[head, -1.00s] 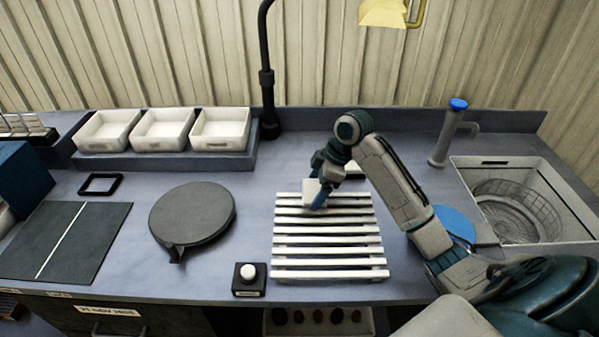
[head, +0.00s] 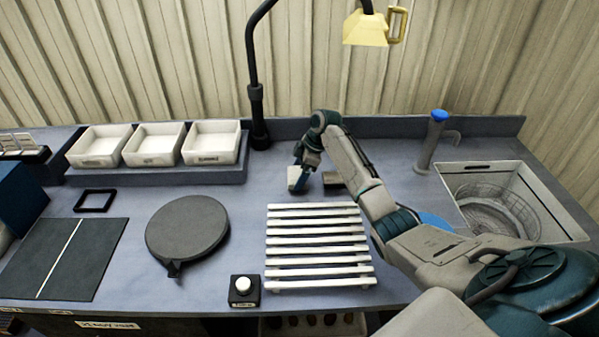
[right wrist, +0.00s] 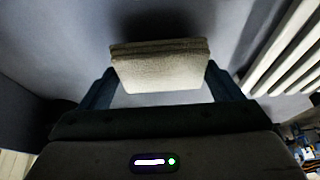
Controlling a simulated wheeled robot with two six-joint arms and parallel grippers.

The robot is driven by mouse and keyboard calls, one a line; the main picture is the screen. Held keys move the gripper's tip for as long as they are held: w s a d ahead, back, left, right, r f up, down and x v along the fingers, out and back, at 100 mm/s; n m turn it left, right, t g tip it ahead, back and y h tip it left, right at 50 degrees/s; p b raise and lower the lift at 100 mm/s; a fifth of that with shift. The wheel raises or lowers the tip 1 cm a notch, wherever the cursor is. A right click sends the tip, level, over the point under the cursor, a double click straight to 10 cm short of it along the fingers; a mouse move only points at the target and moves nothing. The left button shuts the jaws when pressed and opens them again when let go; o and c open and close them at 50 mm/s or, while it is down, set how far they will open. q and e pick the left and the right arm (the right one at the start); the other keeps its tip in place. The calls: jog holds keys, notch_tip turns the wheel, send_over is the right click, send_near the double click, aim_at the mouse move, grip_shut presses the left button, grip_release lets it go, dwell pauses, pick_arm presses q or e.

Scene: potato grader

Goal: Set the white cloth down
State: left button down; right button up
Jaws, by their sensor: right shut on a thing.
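The white cloth (right wrist: 160,68) is a folded, off-white pad between the two fingers of my right gripper (right wrist: 158,88) in the right wrist view. The gripper is shut on it. In the head view the cloth (head: 294,178) hangs below my right gripper (head: 298,176), behind the white slatted rack (head: 318,262). A dark shadow lies on the counter just beyond the cloth in the wrist view. I cannot tell whether the cloth touches the counter. My left gripper is not in view.
Three white bins (head: 212,143) stand on a ledge at the back left. A lamp post (head: 258,120) rises behind. The sink (head: 505,200) is at right.

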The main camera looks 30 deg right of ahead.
jog(key=shift+f, duration=0.65)
jog(key=shift+f, duration=0.1)
jog(key=shift+f, duration=0.15)
jog(key=o, duration=0.8)
